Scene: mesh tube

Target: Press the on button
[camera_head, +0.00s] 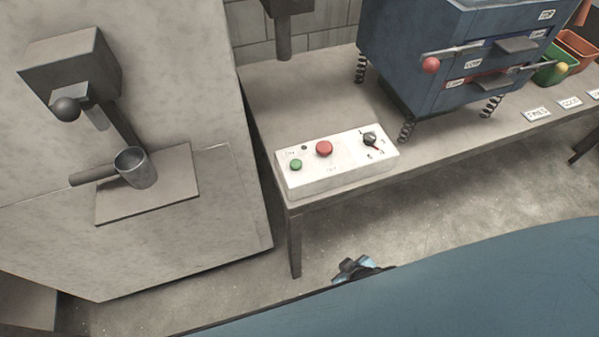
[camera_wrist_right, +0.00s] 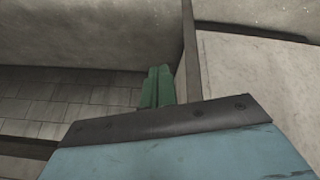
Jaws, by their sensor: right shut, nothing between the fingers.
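A white control box (camera_head: 335,172) sits at the near left corner of the grey bench. No button shows in that view. My left gripper is not in view.
A blue sieve machine (camera_head: 400,60) on springs stands on the bench (camera_head: 450,137) behind the box. A metal cup (camera_head: 136,168) stands on a plate at the left. A large blue surface covers the lower right. The space above the box looks clear.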

